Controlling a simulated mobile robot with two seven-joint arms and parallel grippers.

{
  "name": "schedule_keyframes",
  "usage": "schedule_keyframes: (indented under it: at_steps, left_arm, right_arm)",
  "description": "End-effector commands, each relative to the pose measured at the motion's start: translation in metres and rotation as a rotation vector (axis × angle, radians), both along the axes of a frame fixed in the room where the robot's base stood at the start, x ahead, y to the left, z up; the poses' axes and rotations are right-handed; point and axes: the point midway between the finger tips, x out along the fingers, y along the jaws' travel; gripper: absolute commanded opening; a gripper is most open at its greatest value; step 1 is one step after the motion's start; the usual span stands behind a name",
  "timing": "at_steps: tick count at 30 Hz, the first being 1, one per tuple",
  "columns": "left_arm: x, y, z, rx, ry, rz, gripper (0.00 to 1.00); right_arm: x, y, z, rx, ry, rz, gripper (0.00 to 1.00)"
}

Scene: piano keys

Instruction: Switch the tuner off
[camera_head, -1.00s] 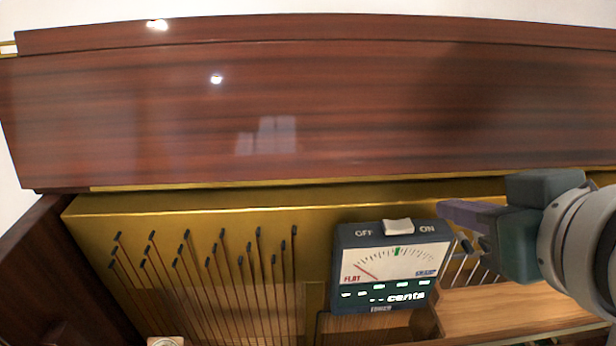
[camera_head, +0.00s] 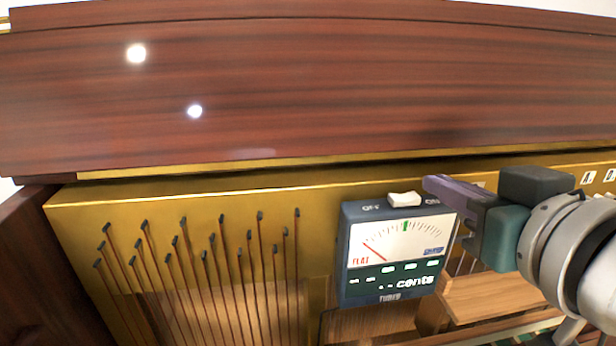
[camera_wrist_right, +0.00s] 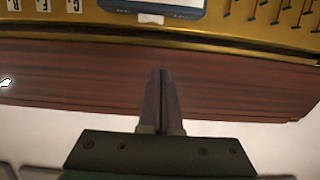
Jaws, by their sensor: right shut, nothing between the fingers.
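The tuner (camera_head: 394,250) is a dark blue box with a white needle dial reading near FLAT and a lit "cents" display. A white rocker switch (camera_head: 404,199) sits on its top between the OFF and ON marks. My right gripper (camera_head: 428,184) is shut and empty, its purple fingertips just right of the switch, on the ON side. I cannot tell from the head view whether they touch. In the right wrist view the tuner (camera_wrist_right: 152,5) is cut off at the top edge, and the switch (camera_wrist_right: 151,19) shows beyond the shut fingertips (camera_wrist_right: 161,72), apart from them in the picture. My left gripper is not in view.
A glossy brown wooden panel (camera_head: 300,90) spans the back. A gold plate (camera_head: 200,200) runs below it, with several dark tuning pins and strings (camera_head: 225,260) left of the tuner. A wooden block (camera_head: 500,295) lies below my right gripper.

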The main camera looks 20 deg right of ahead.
Motion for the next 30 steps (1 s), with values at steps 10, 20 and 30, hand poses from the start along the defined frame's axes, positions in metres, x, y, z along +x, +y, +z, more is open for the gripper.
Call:
schedule_keyframes:
  at_steps: [10,20,30]
  left_arm:
    - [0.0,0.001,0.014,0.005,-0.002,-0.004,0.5]
    - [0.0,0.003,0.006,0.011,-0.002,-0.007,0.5]
    - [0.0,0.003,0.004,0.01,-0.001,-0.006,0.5]
  right_arm:
    - [0.064,-0.016,-0.013,-0.002,-0.003,-0.002,0.0]
    - [0.084,-0.021,-0.053,0.001,0.003,-0.003,0.0]
    - [0.084,-0.02,-0.061,0.001,0.0,-0.001,0.0]
